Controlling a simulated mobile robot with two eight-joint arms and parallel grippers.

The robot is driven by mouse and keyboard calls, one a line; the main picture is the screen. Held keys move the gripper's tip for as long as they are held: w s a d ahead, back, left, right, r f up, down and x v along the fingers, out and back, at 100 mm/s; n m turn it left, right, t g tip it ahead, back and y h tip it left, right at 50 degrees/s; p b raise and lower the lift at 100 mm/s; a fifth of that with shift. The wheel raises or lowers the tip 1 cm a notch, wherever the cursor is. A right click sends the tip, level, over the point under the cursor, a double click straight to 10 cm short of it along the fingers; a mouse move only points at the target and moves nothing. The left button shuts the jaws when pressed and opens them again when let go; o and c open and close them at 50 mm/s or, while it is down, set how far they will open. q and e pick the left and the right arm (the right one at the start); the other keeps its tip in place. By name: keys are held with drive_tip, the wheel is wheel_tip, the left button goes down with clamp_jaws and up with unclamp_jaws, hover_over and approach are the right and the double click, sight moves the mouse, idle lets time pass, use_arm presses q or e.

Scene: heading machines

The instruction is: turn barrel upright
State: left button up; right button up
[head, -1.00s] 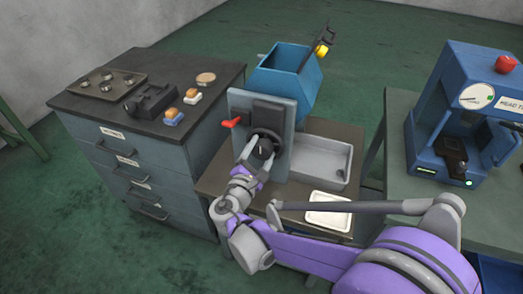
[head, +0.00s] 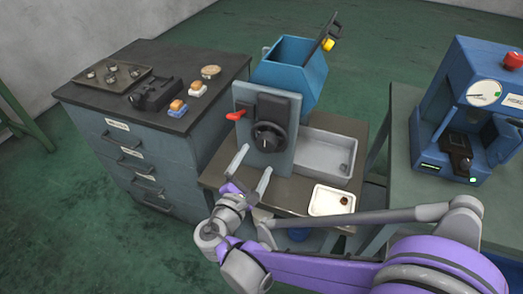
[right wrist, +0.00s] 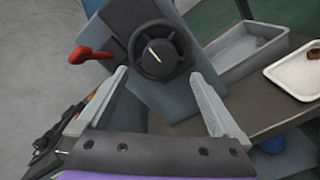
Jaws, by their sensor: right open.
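The blue faceted barrel (head: 290,72) sits behind the machine's grey upright panel (head: 281,155) in the head view, its open mouth facing up. I cannot tell exactly how far it tilts. A dark round handwheel (head: 268,137) is on the panel's front; it also shows in the right wrist view, as a black knob (right wrist: 158,52) with a white mark. My right gripper (head: 257,158) is open and empty in front of the handwheel, apart from it; its spread fingers also show in the right wrist view (right wrist: 158,76). My left gripper is not in view.
A red lever (head: 236,115) sticks out left of the panel. A grey tray (head: 325,155) and a white tray (head: 325,205) with a small brown lump are on the right. A drawer cabinet (head: 150,165) stands left, a blue press (head: 450,130) right.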

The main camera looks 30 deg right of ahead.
drive_tip(key=v, duration=0.2)
drive_tip(key=shift+s+a, duration=0.2)
drive_tip(key=shift+a, duration=0.1)
drive_tip(key=s+d+f+m+g+y+p, duration=0.4)
drive_tip(key=s+d+m+g+y+p, duration=0.15)
drive_tip(key=s+m, duration=0.3)
drive_tip(key=s+a+r+m+y+p, duration=0.2)
drive_tip(key=s+a+m+y+p, duration=0.3)
drive_tip(key=s+a+m+y, duration=0.1)
drive_tip(key=a+m+y, duration=0.1)
drive_tip(key=m, duration=0.1)
drive_tip(key=shift+a+r+m+g+y, duration=0.3)
drive_tip(key=shift+m+g+y, duration=0.05)
